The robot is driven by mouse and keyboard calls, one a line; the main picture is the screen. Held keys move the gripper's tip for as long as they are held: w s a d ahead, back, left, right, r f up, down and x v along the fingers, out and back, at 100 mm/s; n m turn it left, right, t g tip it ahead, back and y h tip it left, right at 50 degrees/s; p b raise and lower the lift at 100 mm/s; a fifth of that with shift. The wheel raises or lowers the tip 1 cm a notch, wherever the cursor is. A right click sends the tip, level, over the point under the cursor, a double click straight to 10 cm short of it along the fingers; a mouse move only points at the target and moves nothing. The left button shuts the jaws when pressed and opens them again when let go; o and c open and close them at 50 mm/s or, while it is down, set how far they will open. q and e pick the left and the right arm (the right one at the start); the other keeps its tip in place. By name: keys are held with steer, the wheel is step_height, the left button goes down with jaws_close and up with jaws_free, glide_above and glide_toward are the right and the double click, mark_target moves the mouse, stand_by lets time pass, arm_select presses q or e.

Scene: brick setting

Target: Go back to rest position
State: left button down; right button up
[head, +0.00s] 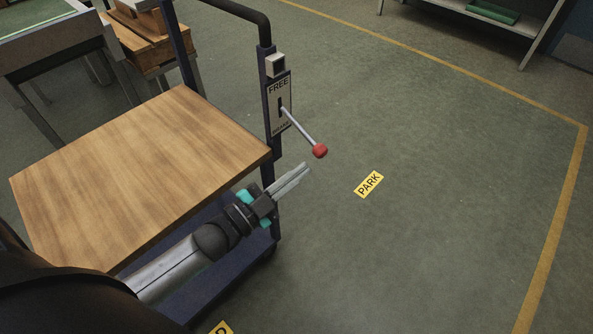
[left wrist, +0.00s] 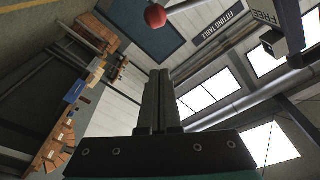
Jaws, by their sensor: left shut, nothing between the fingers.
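My left gripper (head: 291,179) is in the head view, beside the near right side of a cart with a wooden top (head: 140,175). Its fingers are shut with nothing between them, and they also show in the left wrist view (left wrist: 158,90). A lever with a red knob (head: 319,151) sticks out from the FREE/BRAKE plate (head: 279,103) on the cart's post and slopes down to the right. The gripper is just below the knob and appears apart from it. The knob also shows in the left wrist view (left wrist: 155,16). My right gripper is not in view.
A yellow PARK label (head: 369,184) lies on the floor inside a yellow line (head: 551,235). The floor right of the cart is clear. A table (head: 55,50) and wooden boxes (head: 140,38) stand behind the cart. A shelf with a green tray (head: 493,12) is at the back right.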

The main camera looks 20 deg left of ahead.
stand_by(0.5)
arm_select(q)
steer(key=s+a+f+n+g+y, duration=0.2)
steer(key=f, duration=0.6)
steer(key=s+a+f+n+g+y, duration=0.2)
steer(key=f, duration=0.5)
steer(key=s+a+f+n+g+y, duration=0.2)
steer(key=a+f+y, duration=0.1)
steer(key=f, duration=0.5)
steer(key=s+f+n+g+y, duration=0.1)
steer(key=s+f+g, duration=0.3)
steer(key=s+f, duration=0.4)
steer(key=s+f+n+g, duration=0.3)
steer(key=s+f, duration=0.6)
steer(key=s, duration=0.7)
steer(key=shift+d+f+n+g+y, duration=0.15)
steer(key=shift+d+n+g+y, duration=0.2)
steer(key=shift+g, duration=0.85)
steer(key=shift+a, duration=0.1)
